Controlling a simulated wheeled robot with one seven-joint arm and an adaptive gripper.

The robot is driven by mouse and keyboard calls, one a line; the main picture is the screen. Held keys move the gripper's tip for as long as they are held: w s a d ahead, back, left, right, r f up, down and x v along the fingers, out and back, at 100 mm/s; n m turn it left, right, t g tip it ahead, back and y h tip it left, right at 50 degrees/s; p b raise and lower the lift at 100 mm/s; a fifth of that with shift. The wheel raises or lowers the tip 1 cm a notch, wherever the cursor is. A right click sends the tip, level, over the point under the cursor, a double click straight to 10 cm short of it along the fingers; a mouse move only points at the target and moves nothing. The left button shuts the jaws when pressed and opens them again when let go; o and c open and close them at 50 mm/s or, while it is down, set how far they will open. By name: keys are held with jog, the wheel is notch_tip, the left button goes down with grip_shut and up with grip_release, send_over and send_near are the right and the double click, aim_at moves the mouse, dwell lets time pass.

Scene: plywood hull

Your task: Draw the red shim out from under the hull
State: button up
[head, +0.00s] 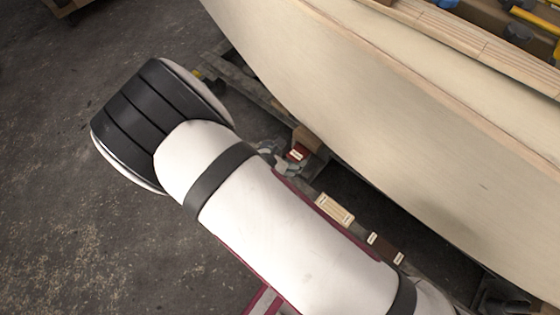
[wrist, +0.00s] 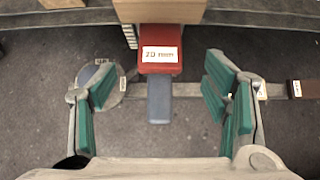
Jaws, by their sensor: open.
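The red shim (wrist: 162,67) with a white label reading "20 mm" lies under a wooden block (wrist: 160,11) in the wrist view. A blue-grey tab (wrist: 159,103) extends from its near end toward me. In the head view the red shim (head: 298,153) is small, below the pale plywood hull (head: 400,120) and beside the block. My gripper (wrist: 161,95) is open, its teal pads apart on either side of the tab, touching neither tab nor shim. In the head view my arm hides most of the gripper.
A pale labelled wooden piece (head: 335,208) and a dark brown labelled piece (head: 385,248) lie along the hull's near side. A round grey disc (wrist: 114,87) shows behind the left finger. A narrow grey bar (wrist: 190,89) crosses under the tab.

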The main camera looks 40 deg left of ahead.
aim_at(296, 155)
jog(key=b+x, duration=0.1)
jog(key=x, duration=0.4)
jog(key=shift+w+f+b, duration=0.25)
jog(key=shift+f+b, duration=0.05)
jog(key=shift+b, duration=0.05)
jog(key=c, duration=1.3)
